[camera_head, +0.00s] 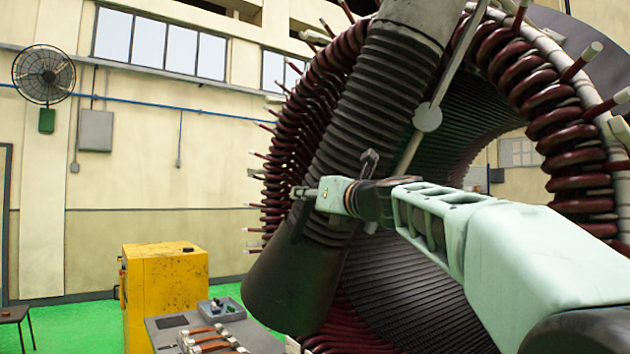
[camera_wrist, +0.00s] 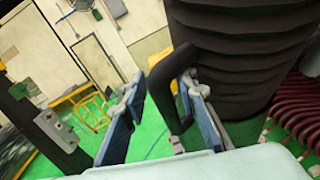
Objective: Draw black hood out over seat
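The black hood (camera_head: 290,285) is the wide, smooth lower end of a ribbed black duct (camera_head: 375,95) that hangs tilted in front of the large stator in the head view. The ribbed duct fills the upper right of the wrist view (camera_wrist: 240,60). A bent black handle (camera_wrist: 160,82) stands out from it. My gripper (camera_wrist: 163,95) has its two blue-padded fingers apart, with the handle between them, closer to the right finger. Contact cannot be told. In the head view my gripper (camera_head: 303,193) is at the duct's left side, above the hood. I cannot make out a seat.
The stator (camera_head: 550,105) with dark red coils rises behind and right of the duct. A yellow cabinet (camera_head: 165,285) and a grey bench (camera_head: 255,335) with copper-coloured parts stand lower left. A small dark table (camera_head: 14,316) is at far left. Green floor between them is open.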

